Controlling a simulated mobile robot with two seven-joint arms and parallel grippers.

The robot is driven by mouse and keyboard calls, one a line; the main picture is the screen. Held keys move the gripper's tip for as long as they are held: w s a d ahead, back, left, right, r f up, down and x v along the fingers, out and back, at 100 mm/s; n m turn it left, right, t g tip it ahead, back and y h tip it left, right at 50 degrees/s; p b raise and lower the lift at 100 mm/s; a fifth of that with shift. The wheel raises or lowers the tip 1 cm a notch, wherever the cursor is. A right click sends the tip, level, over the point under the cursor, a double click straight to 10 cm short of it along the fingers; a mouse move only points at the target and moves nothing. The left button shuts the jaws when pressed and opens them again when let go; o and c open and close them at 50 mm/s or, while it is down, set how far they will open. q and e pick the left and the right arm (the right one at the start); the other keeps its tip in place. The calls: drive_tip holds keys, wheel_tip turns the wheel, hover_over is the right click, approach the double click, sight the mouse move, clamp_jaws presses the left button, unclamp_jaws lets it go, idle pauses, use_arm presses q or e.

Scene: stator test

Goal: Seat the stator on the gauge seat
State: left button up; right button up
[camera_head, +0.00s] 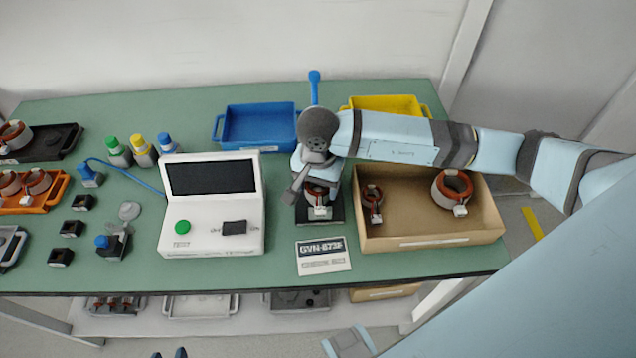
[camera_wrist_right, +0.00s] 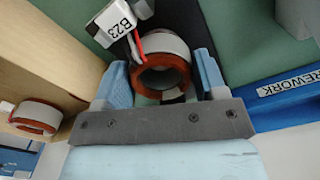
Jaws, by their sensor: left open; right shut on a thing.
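A stator with a copper-red winding and a white tag (camera_head: 319,194) is at the black gauge seat (camera_head: 334,215) in the middle of the table. My right gripper (camera_head: 317,182) reaches down from above and is shut on this stator. In the right wrist view the stator (camera_wrist_right: 161,66) sits between the two fingers (camera_wrist_right: 162,80), with red and white leads and a "B23" tag. Black surface shows under it, but I cannot tell whether it touches the seat. My left gripper (camera_head: 170,354) shows only its dark, parted tips at the bottom edge, away from the table.
A cardboard box (camera_head: 428,243) right of the seat holds two more stators. A white tester (camera_head: 213,243) stands to the left, a "GVN-873F" card (camera_head: 323,256) in front. Blue (camera_head: 258,140) and yellow (camera_head: 385,105) bins are behind; bottles and trays fill the left.

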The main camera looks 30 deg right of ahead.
drive_tip(key=o, duration=1.2)
wheel_tip(320, 180, up, 14)
drive_tip(key=shift+f, duration=0.1)
drive_tip(key=shift+s, duration=0.1)
idle(0.3)
